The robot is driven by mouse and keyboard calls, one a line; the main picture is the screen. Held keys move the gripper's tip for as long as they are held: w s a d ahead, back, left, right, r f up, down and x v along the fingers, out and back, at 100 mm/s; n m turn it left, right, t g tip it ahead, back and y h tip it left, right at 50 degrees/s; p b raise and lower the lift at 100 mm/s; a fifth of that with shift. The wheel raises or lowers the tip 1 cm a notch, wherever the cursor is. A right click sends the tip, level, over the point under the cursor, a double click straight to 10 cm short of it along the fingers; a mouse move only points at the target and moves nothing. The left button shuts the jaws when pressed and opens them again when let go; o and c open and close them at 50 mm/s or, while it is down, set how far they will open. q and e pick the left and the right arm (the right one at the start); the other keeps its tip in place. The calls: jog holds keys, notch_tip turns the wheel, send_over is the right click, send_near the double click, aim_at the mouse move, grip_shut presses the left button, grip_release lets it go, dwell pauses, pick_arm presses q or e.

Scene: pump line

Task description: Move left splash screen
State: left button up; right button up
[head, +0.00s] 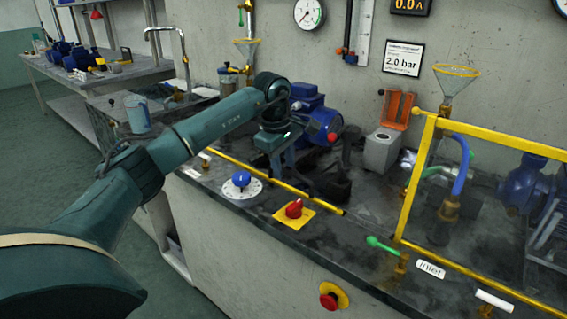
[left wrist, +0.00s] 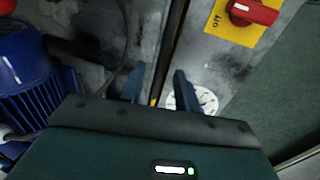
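A long yellow rail (head: 265,178) runs low along the front of the bench on the left; I take it for the left splash screen's edge. In the left wrist view a dark, narrow rail (left wrist: 170,50) with a yellow spot runs between the fingertips. My left gripper (head: 283,165) points down just above the bench by this rail. Its two fingers (left wrist: 160,88) are apart in the left wrist view, one on each side of the rail, with nothing visibly clamped. A second yellow-framed screen (head: 415,180) stands upright on the right. My right gripper is not in view.
A blue knob on a white dial (head: 241,182) and a red switch on a yellow plate (head: 294,210) sit in front of the rail. A blue motor (head: 312,118) is behind the gripper. A grey box with an open orange lid (head: 382,150) stands further right.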

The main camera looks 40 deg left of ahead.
pick_arm(q)
jog(key=shift+c, duration=0.5)
grip_shut()
jog(key=shift+r, duration=0.1)
